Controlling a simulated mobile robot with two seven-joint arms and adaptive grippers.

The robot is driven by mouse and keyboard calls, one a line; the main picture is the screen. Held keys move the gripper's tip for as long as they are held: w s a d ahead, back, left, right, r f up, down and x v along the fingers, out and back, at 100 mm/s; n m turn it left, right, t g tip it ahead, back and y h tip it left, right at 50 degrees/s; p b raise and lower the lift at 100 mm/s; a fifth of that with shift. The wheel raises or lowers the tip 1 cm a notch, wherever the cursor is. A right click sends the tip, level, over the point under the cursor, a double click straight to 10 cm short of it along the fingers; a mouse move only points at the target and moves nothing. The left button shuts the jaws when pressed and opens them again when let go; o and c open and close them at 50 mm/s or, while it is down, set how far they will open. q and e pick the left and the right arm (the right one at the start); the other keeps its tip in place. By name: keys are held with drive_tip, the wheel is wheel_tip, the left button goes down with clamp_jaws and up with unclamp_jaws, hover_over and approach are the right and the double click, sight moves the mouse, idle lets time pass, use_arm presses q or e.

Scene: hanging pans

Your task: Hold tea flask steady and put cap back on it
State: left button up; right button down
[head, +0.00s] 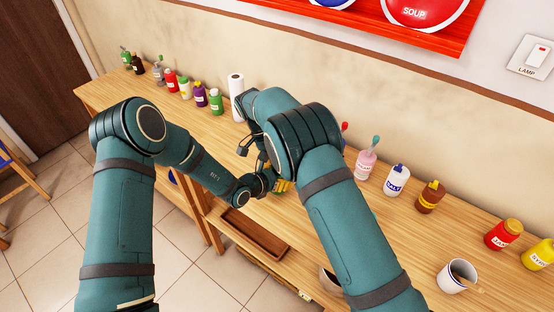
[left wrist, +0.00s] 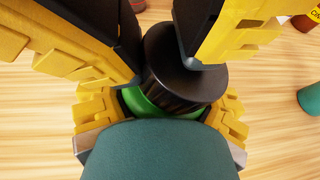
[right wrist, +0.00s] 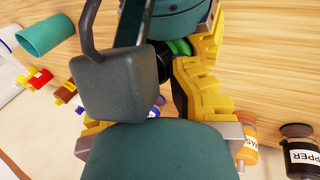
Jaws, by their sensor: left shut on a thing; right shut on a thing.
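The green tea flask (left wrist: 150,103) shows in the left wrist view, mostly hidden behind my own teal part. My left gripper (left wrist: 160,116) is shut around its body, a yellow finger on each side. The dark ribbed cap (left wrist: 182,68) is lined up at the flask's mouth; I cannot tell whether it is seated or slightly apart. My right gripper (left wrist: 163,62) comes from above, its yellow fingers shut on the cap. In the right wrist view, a strip of green (right wrist: 179,46) shows beside a yellow finger. In the head view, my arms mostly hide both grippers.
The wooden counter (head: 330,235) runs along the wall. Bottles, including a white one (head: 397,180), a brown one (head: 431,196) and a red jar (head: 503,234), stand to the right with a white mug (head: 457,276). A paper roll (head: 237,97) stands behind. A teal cup (right wrist: 45,33) is nearby.

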drive_tip(key=shift+s+a+f+g+h, duration=0.15)
drive_tip(key=shift+a+f+g+h, duration=0.2)
drive_tip(key=shift+f+g, duration=0.15)
drive_tip(key=shift+s+a+f+g+h, duration=0.1)
drive_tip(key=shift+a+f+g+h, duration=0.15)
drive_tip(key=shift+f+g+h, duration=0.15)
drive_tip(key=shift+m, duration=0.3)
idle(0.3)
drive_tip(key=c, duration=1.5)
unclamp_jaws()
drive_tip(key=shift+d+f, duration=0.1)
drive_tip(key=shift+o, duration=0.2)
drive_tip(key=v, duration=0.4)
drive_tip(key=shift+w+r, duration=0.2)
drive_tip(key=shift+r, duration=0.05)
drive_tip(key=shift+o, duration=0.2)
drive_tip(key=shift+d, duration=0.1)
